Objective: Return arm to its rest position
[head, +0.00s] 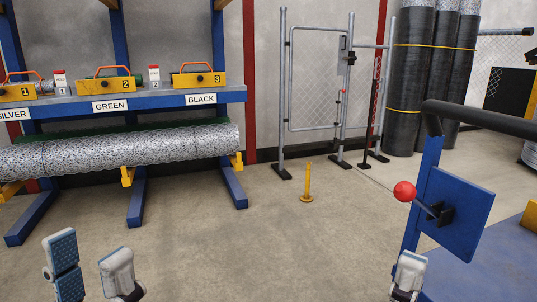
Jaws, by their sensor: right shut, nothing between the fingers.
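My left gripper (91,262) is at the bottom left of the head view. Its two pale fingers stand apart with a gap of bare floor between them, and I see nothing held. My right gripper (409,272) is at the bottom edge, right of centre. It is shut and empty, in front of the lower part of a blue post. A red ball knob (404,191) on a lever shows above it, apart from it. The arms behind both grippers are mostly out of the picture.
A blue rack (160,101) at left carries yellow numbered boxes and a long mesh roll (120,148). A blue panel (456,213) with a dark top rail (490,121) stands at right. A yellow post (308,180), a grey gate frame (318,127) and dark rolls (411,95) stand behind. The middle floor is clear.

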